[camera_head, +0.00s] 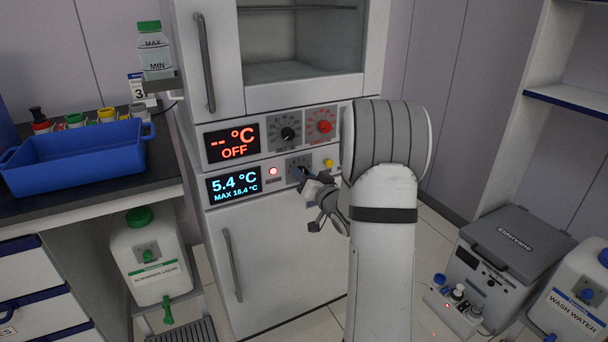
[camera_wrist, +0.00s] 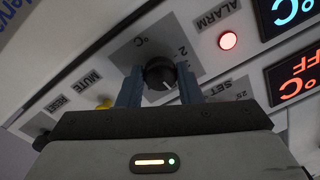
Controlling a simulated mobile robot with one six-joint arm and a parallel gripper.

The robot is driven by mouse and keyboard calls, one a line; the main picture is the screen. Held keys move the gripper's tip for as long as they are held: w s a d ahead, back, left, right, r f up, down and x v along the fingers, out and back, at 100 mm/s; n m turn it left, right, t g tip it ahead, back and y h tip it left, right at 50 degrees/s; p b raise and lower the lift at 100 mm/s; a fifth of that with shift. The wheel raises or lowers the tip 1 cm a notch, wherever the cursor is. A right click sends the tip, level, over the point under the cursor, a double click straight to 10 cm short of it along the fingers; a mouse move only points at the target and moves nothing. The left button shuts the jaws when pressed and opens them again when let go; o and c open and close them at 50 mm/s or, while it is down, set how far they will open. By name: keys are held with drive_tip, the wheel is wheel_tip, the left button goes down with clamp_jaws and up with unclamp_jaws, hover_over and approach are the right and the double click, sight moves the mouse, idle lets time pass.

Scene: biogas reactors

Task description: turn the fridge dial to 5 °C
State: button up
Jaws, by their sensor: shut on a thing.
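The fridge display (camera_head: 234,184) reads 5.4 °C, with MAX 16.4 °C below. Most numbers on the scale are hidden or too small to read.
A red alarm lamp (camera_head: 273,171) is lit left of the dial. A yellow mute button (camera_head: 328,163) sits to its right. Above are an OFF display (camera_head: 233,142), a black knob (camera_head: 288,134) and a red knob (camera_head: 324,127). A blue tray (camera_head: 80,160) stands on the left counter.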

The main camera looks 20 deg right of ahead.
drive_tip(key=shift+m, duration=0.6)
drive_tip(key=o, duration=1)
drive_tip(key=s, duration=0.2)
drive_tip(key=s+p, duration=0.1)
drive_tip(key=s, duration=0.4)
drive_tip(key=shift+s+d+f, duration=0.15)
drive_tip(key=shift+s+d, duration=0.1)
drive_tip(key=shift+s, duration=0.15)
